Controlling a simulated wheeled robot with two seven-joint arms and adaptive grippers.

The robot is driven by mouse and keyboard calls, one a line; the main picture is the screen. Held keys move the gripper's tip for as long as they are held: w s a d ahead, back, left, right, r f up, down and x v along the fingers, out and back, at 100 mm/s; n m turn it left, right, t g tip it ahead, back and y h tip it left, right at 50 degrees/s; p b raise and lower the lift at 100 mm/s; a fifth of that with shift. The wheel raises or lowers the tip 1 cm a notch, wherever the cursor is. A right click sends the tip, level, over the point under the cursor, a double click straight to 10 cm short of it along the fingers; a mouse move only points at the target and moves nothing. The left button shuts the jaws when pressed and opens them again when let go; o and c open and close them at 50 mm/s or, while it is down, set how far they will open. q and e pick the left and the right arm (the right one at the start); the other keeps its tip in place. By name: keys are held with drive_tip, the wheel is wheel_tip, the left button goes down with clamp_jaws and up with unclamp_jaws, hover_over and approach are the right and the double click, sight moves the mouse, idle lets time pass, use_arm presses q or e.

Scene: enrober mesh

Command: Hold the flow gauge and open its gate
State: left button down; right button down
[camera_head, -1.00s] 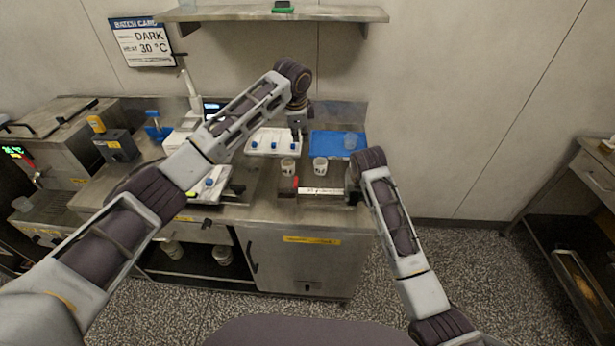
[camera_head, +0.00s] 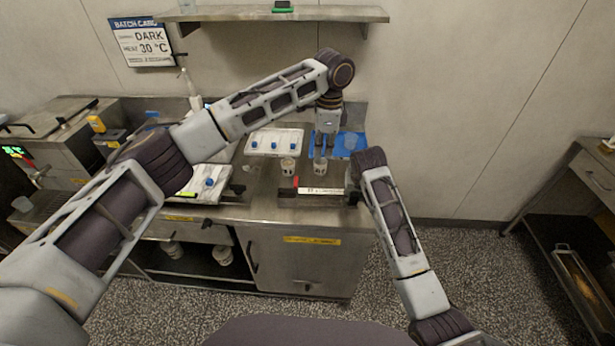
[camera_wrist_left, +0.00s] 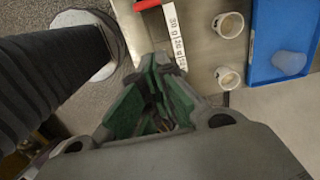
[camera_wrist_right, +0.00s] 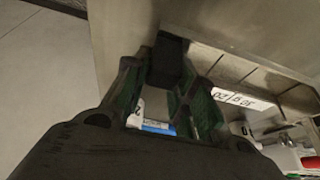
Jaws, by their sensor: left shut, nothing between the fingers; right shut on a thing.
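The flow gauge (camera_head: 325,191) is a long bar with a white marked strip and a red piece (camera_head: 296,184) at its left part, lying along the counter's front. Its strip shows in the left wrist view (camera_wrist_left: 174,38) and the right wrist view (camera_wrist_right: 240,98). My right gripper (camera_wrist_right: 165,75) is shut on a black block (camera_wrist_right: 168,58) at the gauge's right end. My left gripper (camera_head: 319,158) is shut and empty, above the counter behind the strip, in front of part of a cup. In its wrist view, the fingertips (camera_wrist_left: 157,62) appear close beside the strip; contact cannot be told.
Two white cups (camera_head: 288,165) (camera_head: 320,168) stand just behind the gauge. A blue tray (camera_wrist_left: 262,40) with a translucent cup (camera_wrist_left: 290,62) lies behind them at the right. A white tray (camera_head: 262,151) with blue-topped items is at the back. A shelf (camera_head: 270,14) hangs above.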

use_arm(q)
drive_tip(key=shift+f, duration=0.15)
approach(296, 192)
drive_tip(key=shift+w+d+f, duration=0.2)
drive_tip(key=shift+d+f, duration=0.55)
drive_tip(key=shift+f, duration=0.1)
drive_tip(key=shift+w+d+f, duration=0.2)
drive_tip(key=shift+d+f, duration=0.6)
drive_tip(key=shift+f, duration=0.05)
